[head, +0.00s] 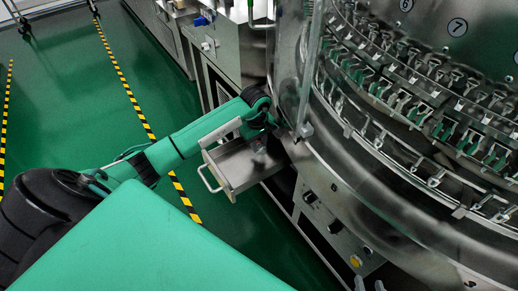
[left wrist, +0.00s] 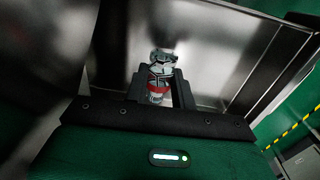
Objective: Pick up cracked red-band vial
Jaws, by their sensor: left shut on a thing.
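The vial (left wrist: 160,76) with a red band shows in the left wrist view between the dark fingers of my left gripper (left wrist: 158,92). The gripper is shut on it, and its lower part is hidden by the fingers. Cracks in the glass are too small to make out. In the head view my left gripper (head: 261,143) is over the open metal drawer (head: 231,186), and the vial is too small to tell there. Two pale tips at the bottom edge of the head view look like my right gripper (head: 369,285), with a gap between them.
The large round washer (head: 390,190) with rows of metal clips fills the right side, close to the drawer. A clear panel (head: 293,65) stands behind my left gripper. Green floor with striped tape (head: 125,75) is free at the left.

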